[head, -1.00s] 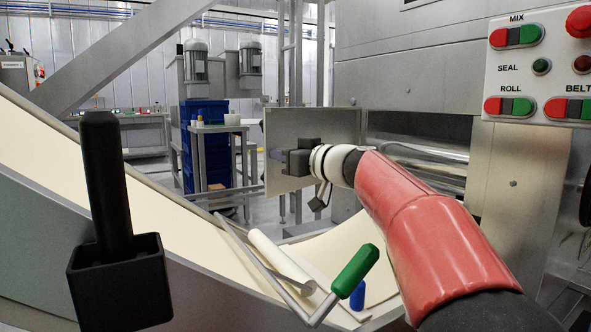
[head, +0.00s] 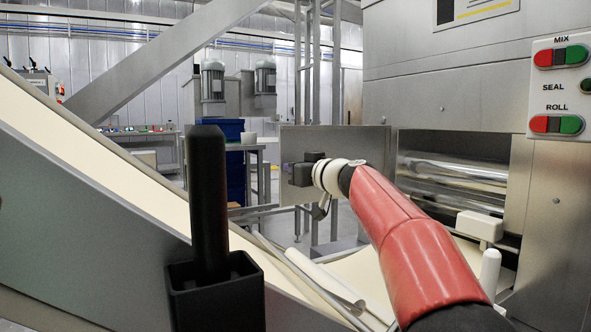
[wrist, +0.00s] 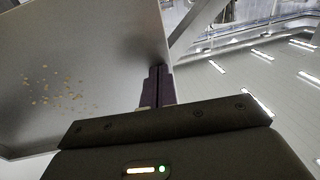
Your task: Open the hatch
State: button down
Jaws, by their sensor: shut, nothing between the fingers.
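The hatch is a flat grey metal panel (head: 352,143), standing swung out to the left of the opening with the steel rollers (head: 455,183). Its right edge is beside the opening, so it looks open. In the wrist view the panel (wrist: 75,60) fills the upper left, with small tan crumbs on its face. My gripper (head: 284,172) is in front of the panel near its left edge. In the wrist view its dark fingers (wrist: 158,82) are together, with nothing between them, close to the panel's edge. I cannot tell whether they touch it.
A black lever in a square holder (head: 210,215) stands in the left foreground. A button panel (head: 560,90) is at the upper right.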

notch_tip(320, 180, up, 20)
jog(key=p, duration=1.1)
